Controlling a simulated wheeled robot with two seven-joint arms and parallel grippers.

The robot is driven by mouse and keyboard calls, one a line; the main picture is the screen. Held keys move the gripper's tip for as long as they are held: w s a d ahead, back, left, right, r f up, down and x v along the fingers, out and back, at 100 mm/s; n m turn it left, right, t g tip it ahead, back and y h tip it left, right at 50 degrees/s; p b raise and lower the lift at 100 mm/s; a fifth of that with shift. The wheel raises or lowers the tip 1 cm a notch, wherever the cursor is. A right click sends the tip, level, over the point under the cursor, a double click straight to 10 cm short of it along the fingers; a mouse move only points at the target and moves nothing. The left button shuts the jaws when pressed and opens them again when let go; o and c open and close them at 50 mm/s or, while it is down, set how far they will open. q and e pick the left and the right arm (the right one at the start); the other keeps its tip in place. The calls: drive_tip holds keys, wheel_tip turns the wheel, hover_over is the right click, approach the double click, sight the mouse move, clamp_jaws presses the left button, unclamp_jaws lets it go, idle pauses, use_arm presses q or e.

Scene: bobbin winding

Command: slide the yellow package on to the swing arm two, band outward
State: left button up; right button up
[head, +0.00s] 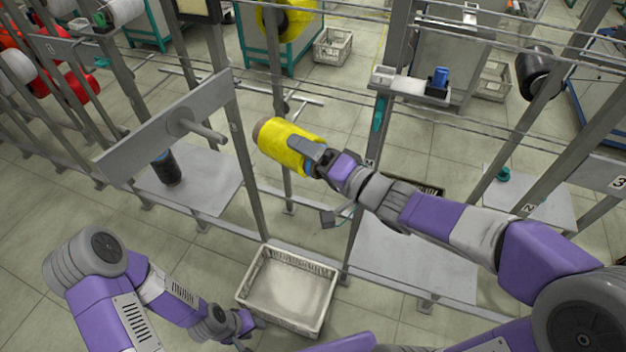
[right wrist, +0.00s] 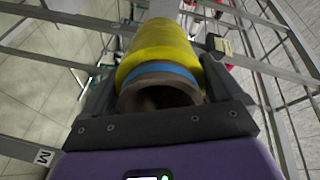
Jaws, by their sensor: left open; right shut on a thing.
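The yellow package (head: 285,146) is held in the air by my right gripper (head: 318,160), its bare brown tube end pointing left. In the right wrist view the package (right wrist: 160,48) lies between the fingers, with its blue band (right wrist: 160,75) and open tube end on the gripper side. A grey swing arm plate (head: 150,135) with a bare peg (head: 207,131) is left of the package; the peg tip and tube appear apart. I cannot read a number on this arm. My left gripper (head: 250,325) is low at the front, open and apart from the package.
A white crate (head: 288,290) stands on the floor below. A dark bobbin (head: 166,168) stands on the grey shelf (head: 215,180) under the swing arm. Frame posts and horizontal rails surround the package. A shelf with a blue item (head: 438,80) is at upper right.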

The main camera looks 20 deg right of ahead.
drive_tip(key=s+a+n+g+y, duration=0.1)
drive_tip(key=s+n+y, duration=0.1)
drive_tip(key=s, duration=0.4)
drive_tip(key=p+x, duration=0.6)
drive_tip(key=p, duration=0.1)
drive_tip(key=shift+a, duration=0.3)
drive_tip(key=shift+f+m, duration=0.15)
drive_tip(key=shift+m, duration=0.15)
drive_tip(key=shift+w+a, duration=0.1)
idle(0.4)
drive_tip(key=shift+b+x, duration=0.85)
drive_tip(key=shift+x, duration=2.05)
